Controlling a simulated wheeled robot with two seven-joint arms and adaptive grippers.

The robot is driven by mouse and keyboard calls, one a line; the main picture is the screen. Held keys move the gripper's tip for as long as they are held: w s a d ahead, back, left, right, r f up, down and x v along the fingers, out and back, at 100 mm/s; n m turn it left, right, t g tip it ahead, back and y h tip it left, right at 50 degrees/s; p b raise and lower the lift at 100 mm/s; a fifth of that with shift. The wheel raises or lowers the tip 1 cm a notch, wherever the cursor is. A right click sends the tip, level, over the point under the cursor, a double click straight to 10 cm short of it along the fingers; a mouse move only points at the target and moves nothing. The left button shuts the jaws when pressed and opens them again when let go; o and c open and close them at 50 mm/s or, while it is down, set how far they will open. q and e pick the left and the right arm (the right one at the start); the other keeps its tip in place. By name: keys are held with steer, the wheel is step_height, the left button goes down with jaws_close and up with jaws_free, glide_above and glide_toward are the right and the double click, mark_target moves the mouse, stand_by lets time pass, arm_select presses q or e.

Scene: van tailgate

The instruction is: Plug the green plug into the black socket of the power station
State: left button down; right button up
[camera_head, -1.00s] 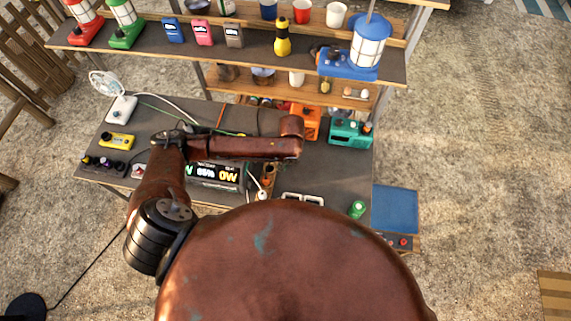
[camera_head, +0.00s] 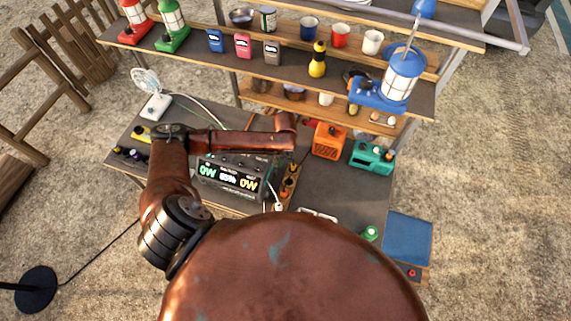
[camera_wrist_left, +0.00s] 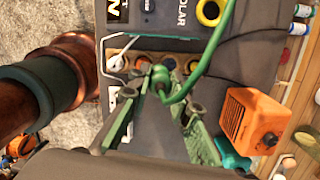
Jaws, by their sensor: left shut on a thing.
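My left gripper (camera_wrist_left: 167,80) is shut on the green plug (camera_wrist_left: 161,83), whose green cable loops up and away in the left wrist view. The power station (camera_head: 232,176) stands on the workbench with its display lit; its edge shows at the top of the wrist view (camera_wrist_left: 155,18). Beside it is a wooden socket strip (camera_head: 287,188) with several coloured sockets. In the wrist view the plug appears just in front of this row, near a dark socket (camera_wrist_left: 168,62). Whether they touch cannot be told. In the head view my arm hides the fingers. My right gripper is not in view.
An orange box (camera_wrist_left: 255,120) lies close to the right of my fingers; it also shows in the head view (camera_head: 328,139). A teal device (camera_head: 371,157) stands further right. Shelves with lanterns and cups rise behind. A white fan (camera_head: 150,95) stands at the back left.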

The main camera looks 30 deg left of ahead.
arm_select(q)
steer(key=w+a, duration=0.2)
steer(key=a, duration=0.7)
steer(key=w+a, duration=0.2)
steer(key=a, duration=0.8)
steer(key=shift+b, duration=0.35)
steer(key=shift+d, duration=0.1)
